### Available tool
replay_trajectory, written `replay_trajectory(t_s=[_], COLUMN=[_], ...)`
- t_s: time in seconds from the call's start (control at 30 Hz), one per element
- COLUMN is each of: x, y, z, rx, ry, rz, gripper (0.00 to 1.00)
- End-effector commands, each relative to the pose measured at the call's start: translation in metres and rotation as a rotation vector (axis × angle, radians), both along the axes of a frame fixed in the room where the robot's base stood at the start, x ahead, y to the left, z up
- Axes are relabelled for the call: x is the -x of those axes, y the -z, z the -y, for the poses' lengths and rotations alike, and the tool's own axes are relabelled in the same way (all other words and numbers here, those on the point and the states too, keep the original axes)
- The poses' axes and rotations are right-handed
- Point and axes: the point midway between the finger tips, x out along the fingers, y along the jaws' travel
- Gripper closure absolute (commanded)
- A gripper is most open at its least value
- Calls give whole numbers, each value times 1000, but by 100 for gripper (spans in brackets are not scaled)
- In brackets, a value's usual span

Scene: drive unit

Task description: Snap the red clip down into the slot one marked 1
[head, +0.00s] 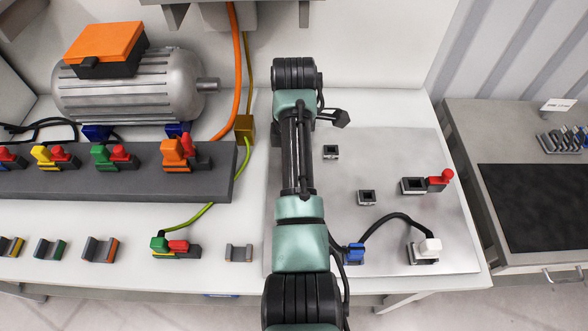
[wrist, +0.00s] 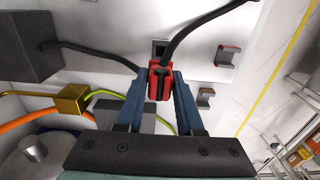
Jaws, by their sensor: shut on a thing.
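In the wrist view my gripper (wrist: 164,78) is shut on a red clip (wrist: 163,86) with a dark middle, one finger on each side. A dark cable (wrist: 195,32) runs past the clip to the upper right, and another reaches it from the left. A small dark-mouthed slot (wrist: 160,46) lies just beyond the clip, which looks apart from it. In the head view my arm hides the gripper and the held clip. Small slots (head: 330,152) and (head: 367,197) stand on the grey plate (head: 300,262). I cannot read any slot number.
On the plate are a slot with a red lever (head: 440,180), a blue clip (head: 353,253) and a white clip (head: 428,247) joined by a black cable. A motor (head: 130,88) and a grey block (head: 110,180) with coloured clips stand at left. Green and orange cables run close by.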

Motion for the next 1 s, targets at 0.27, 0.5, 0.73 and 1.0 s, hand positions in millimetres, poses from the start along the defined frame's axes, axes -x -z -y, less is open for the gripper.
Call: replay_trajectory(t_s=[0.27, 0.5, 0.73, 1.0], x=[0, 1, 1, 1], y=[5, 20, 33, 43], z=[0, 0, 0, 0], rx=[0, 0, 0, 0], ry=[0, 0, 0, 0], rz=[0, -1, 0, 0], gripper=[100, 100, 100, 100])
